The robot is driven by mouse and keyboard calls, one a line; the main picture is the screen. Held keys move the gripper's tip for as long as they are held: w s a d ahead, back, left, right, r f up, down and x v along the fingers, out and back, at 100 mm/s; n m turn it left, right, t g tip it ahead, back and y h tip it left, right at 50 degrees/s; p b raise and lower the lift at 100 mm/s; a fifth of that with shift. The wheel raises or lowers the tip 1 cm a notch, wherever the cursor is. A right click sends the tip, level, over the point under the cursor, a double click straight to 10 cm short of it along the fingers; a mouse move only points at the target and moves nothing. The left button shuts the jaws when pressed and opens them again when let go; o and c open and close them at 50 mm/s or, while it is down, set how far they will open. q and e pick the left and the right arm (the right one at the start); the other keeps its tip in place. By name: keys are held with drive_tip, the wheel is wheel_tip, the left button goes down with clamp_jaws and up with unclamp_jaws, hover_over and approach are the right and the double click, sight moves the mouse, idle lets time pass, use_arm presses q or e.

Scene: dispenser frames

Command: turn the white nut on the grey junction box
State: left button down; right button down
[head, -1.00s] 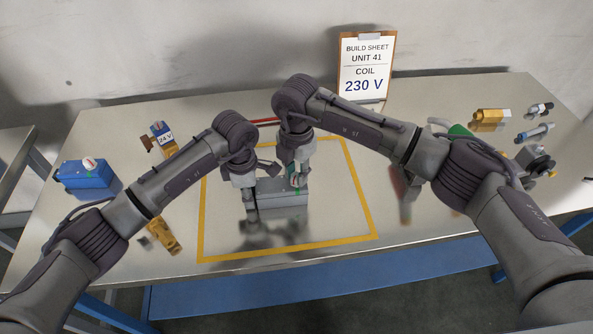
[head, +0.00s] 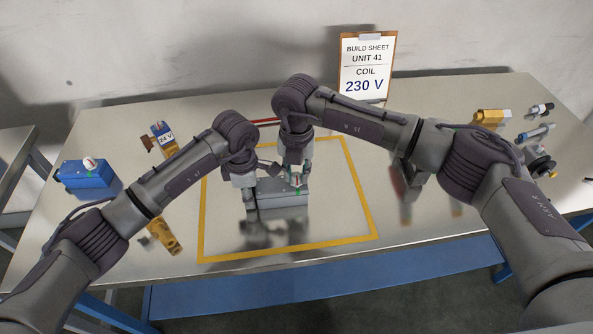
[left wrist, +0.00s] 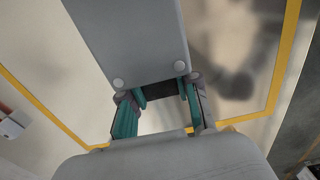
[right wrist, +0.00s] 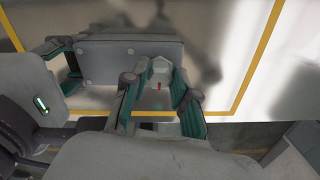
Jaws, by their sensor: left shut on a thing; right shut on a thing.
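The grey junction box (head: 283,205) stands inside the yellow outline on the table. It also shows in the right wrist view (right wrist: 115,62) and, close up, in the left wrist view (left wrist: 130,40). My left gripper (head: 250,195) is shut on the left end of the box; its teal fingers (left wrist: 162,95) flank that end. The white nut (right wrist: 160,66), with a red mark, is at the box's right end. My right gripper (right wrist: 157,84) is shut on the nut, one finger on each side. In the head view the right gripper (head: 297,180) largely hides the nut.
A build sheet (head: 366,70) reading 230 V stands at the back. A blue unit (head: 85,178) and a part labelled 24 V (head: 163,135) lie left. Brass and dark parts (head: 490,118) lie right. The front of the yellow-outlined area (head: 290,251) is clear.

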sight(296, 174)
idle(0.3)
drive_tip(key=c, duration=0.9)
unclamp_jaws()
drive_tip(key=shift+r, duration=0.1)
wheel_tip(296, 174, up, 12)
use_arm(q)
drive_tip(key=c, duration=0.8)
unclamp_jaws()
drive_tip(key=shift+o, duration=0.2)
